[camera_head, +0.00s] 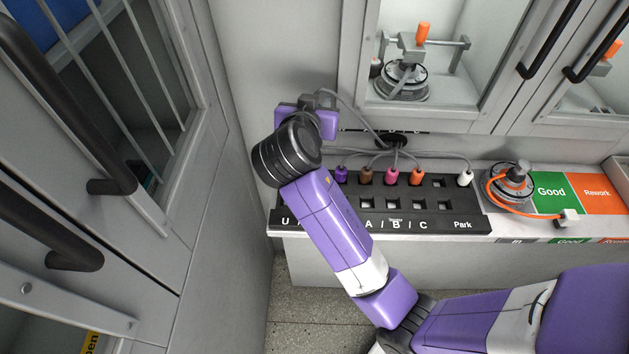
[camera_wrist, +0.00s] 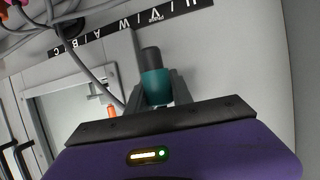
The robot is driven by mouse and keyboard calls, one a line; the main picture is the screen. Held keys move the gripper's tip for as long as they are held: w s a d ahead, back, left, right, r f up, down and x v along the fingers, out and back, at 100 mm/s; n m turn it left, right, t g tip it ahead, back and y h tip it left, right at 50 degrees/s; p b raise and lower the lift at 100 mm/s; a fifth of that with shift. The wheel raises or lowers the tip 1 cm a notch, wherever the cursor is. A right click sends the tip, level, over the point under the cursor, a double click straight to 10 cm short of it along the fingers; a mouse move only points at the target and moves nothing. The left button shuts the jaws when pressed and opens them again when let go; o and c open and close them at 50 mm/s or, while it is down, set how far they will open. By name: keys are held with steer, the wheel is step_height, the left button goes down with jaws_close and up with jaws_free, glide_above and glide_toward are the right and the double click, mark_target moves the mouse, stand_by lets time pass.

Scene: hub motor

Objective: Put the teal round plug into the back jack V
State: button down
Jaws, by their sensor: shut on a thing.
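The teal round plug (camera_wrist: 155,88), with a dark end, shows in the wrist view. My gripper (camera_wrist: 157,94) is shut on it, one finger on each side, and the dark end points up the picture. Beyond it is a black label strip (camera_wrist: 125,27) with the letters upside down, V among them. The opening of back jack V cannot be made out. In the head view my purple gripper (camera_head: 318,106) is by the back wall, above the left end of the black socket panel (camera_head: 400,222). The plug is hidden there.
Purple, brown, pink, orange (camera_head: 416,177) and white (camera_head: 465,178) plugs stand in the panel, cables running to a dark hole in the wall. A grey cable (camera_head: 352,112) runs from my gripper towards that hole. A hub motor (camera_head: 510,186) stands right of the panel. Cabinets flank the space.

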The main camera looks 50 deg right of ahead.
step_height(320, 180, down, 20)
steer(key=shift+s+d+r+b, duration=0.1)
steer(key=shift+r+b, duration=0.1)
steer(key=shift+b, duration=0.15)
steer(key=shift+f, duration=0.2)
steer(key=c, duration=1.1)
jaws_free()
steer(key=shift+r, duration=0.1)
steer(key=shift+r, duration=0.15)
steer(key=b+v, duration=0.1)
steer(key=v, duration=1.1)
